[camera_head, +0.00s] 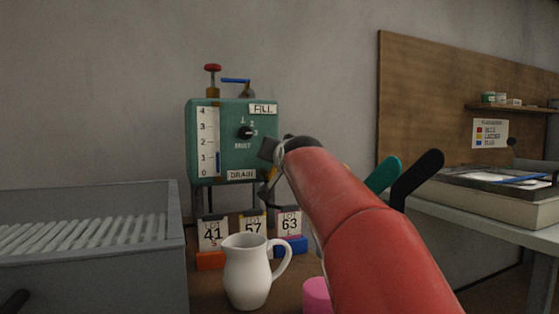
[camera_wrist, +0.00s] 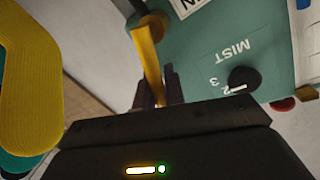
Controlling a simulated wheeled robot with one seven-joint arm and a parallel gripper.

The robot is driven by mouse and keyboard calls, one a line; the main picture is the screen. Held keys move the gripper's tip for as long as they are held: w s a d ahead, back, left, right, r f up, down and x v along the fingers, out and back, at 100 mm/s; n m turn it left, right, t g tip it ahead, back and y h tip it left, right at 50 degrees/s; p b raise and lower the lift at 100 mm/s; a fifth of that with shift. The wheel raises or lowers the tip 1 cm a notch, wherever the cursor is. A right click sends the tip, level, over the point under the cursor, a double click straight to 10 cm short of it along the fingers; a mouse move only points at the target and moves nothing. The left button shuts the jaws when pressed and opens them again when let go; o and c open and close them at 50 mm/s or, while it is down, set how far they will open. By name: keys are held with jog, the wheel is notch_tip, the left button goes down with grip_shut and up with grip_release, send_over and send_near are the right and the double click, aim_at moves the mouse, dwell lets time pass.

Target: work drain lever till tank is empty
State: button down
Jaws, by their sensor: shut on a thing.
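The teal tank (camera_head: 237,150) hangs on the wall, with a FILL label at its top and a DRAIN label (camera_head: 241,175) at its bottom. Its gauge (camera_head: 208,135) runs from 0 to 4, and a short blue column (camera_head: 218,163) stands a little above 1. In the wrist view a yellow lever (camera_wrist: 148,50) runs from the tank (camera_wrist: 205,65) down between my gripper's fingers (camera_wrist: 157,88), which are shut on it. In the head view my gripper (camera_head: 267,188) is at the tank's lower right, mostly hidden by my arm.
A white jug (camera_head: 248,278) and number cards (camera_head: 212,235) stand below the tank. A pink object (camera_head: 317,295) is beside the jug. A grey ribbed basin (camera_head: 90,250) is at left. Teal (camera_head: 383,174) and black (camera_head: 417,178) paddle shapes rise right of my arm.

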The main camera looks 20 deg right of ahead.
jog(key=shift+a+n, duration=0.15)
jog(key=shift+n, duration=0.25)
jog(key=c, duration=1.5)
grip_release()
jog(key=shift+s, duration=0.1)
jog(key=b+v, duration=0.1)
jog(key=v, duration=0.6)
jog(key=shift+s+a, duration=0.1)
jog(key=shift+s, duration=0.25)
